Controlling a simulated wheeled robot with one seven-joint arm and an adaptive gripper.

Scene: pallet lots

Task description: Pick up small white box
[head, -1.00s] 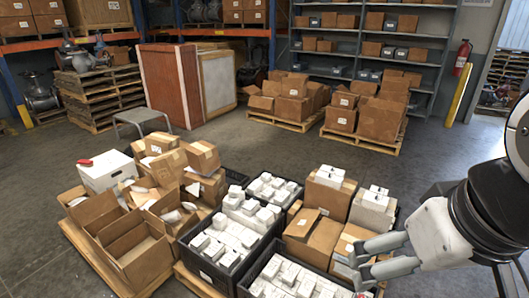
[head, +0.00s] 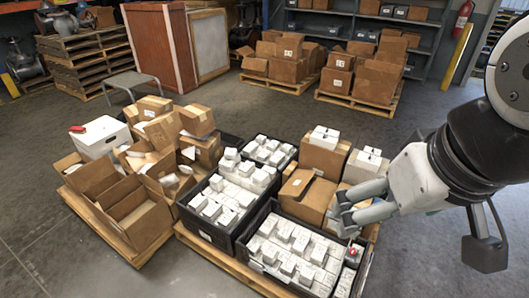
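Many small white boxes fill the black crates on the front pallet. One group of small white boxes (head: 290,245) lies in the front crate (head: 240,262), and others (head: 225,200) lie in the crate to its left. White boxes (head: 325,137) also sit on top of the brown cartons, with another (head: 369,158) to the right. I cannot tell which white box the task means. My gripper (head: 342,208) comes in from the right, over the right side of the pallet load. Its two fingers are apart, with nothing seen between them. It hides part of the cartons behind it.
Open brown cartons (head: 130,205) and a larger white box (head: 100,137) with a red item on top fill the left pallet. Cartons on pallets (head: 360,105), a step stool (head: 133,82) and shelving stand behind.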

